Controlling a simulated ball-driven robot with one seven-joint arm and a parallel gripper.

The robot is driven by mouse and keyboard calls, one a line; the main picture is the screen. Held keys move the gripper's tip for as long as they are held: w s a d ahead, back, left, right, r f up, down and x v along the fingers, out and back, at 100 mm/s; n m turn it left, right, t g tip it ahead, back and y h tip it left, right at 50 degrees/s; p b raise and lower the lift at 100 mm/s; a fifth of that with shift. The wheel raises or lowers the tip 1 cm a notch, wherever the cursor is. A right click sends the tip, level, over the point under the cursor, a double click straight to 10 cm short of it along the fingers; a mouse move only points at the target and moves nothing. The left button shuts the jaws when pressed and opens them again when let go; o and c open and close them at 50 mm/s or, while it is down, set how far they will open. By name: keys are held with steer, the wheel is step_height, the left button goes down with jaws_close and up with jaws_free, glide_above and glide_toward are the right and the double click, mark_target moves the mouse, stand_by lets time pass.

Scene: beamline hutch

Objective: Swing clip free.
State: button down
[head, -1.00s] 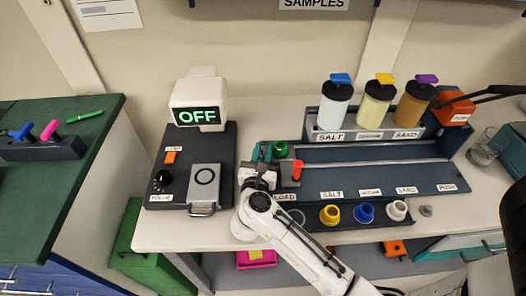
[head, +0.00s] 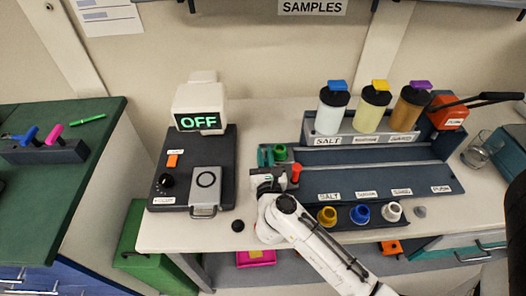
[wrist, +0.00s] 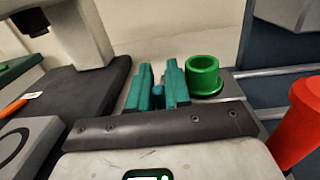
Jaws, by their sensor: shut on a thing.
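My gripper (head: 266,156) has teal fingers and is beside the green ring (head: 279,152), just left of it. In the wrist view the two fingers (wrist: 158,88) close around a small blue-teal piece (wrist: 158,96). Most of this piece is hidden, and I cannot tell whether it is the clip. The green ring also shows in the wrist view (wrist: 203,74), apart from the held piece. No other part is plainly recognisable as a clip.
A dark instrument (head: 166,191) with a screen reading OFF (head: 198,121) stands left, with a grey plate (head: 206,190). A black knob-like piece (head: 237,225) lies on the bench. Coloured rings (head: 361,213) and lidded jars (head: 374,107) are right.

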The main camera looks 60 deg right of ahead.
steer(key=shift+s+d+n+t+y+p, duration=0.1)
steer(key=shift+s+n+t+y+p, duration=0.1)
steer(key=shift+n+t+y+p, duration=0.25)
steer(key=c, duration=1.4)
jaws_free()
steer(key=b+v, duration=0.3)
steer(key=v, duration=0.6)
steer(key=shift+s+f, duration=0.15)
steer(key=shift+v, duration=0.8)
